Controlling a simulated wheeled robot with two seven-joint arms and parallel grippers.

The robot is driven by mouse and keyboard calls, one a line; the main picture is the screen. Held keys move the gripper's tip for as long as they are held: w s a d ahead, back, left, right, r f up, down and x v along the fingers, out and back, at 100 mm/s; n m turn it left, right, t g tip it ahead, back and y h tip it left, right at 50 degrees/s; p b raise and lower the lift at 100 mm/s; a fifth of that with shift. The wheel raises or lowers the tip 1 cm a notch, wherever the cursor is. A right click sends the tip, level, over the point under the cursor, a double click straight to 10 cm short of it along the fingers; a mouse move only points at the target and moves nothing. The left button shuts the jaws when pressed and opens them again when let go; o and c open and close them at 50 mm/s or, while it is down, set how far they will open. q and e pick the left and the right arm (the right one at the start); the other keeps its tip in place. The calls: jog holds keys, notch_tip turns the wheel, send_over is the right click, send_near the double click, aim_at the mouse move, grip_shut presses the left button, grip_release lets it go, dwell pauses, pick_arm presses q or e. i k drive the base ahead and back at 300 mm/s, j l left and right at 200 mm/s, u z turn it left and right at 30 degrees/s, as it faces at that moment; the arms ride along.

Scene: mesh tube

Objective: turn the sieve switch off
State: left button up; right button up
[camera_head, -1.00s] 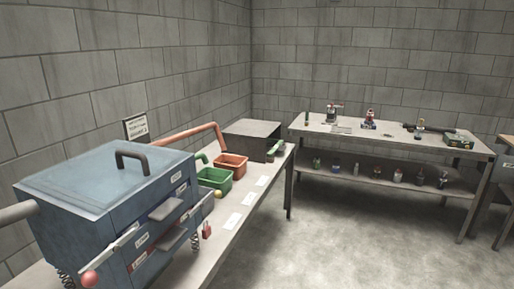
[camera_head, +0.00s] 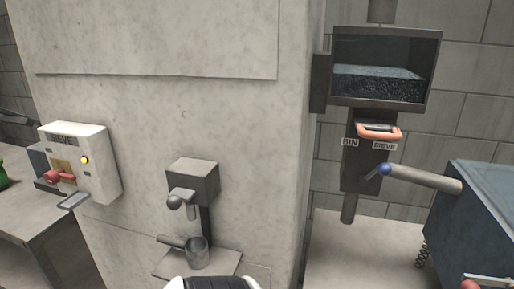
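The sieve switch is a white box (camera_head: 92,163) labelled SIEVE, fixed to the pale wall at the left of the head view. A red-handled lever (camera_head: 61,176) sticks out of its front, pointing left. A small grey plate (camera_head: 74,201) juts out below the lever. Neither gripper can be made out. A black and white piece at the bottom edge of the view may be part of my own body. Nothing touches the lever.
A grey dispenser (camera_head: 193,180) with a metal cup (camera_head: 197,251) below it stands right of the switch. Further right are a glass-fronted hopper (camera_head: 379,70) with an orange handle (camera_head: 379,132) and a blue machine (camera_head: 487,215). A table (camera_head: 35,215) is at left.

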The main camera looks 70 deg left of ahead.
aim_at(52, 178)
jog(key=u, duration=3.75)
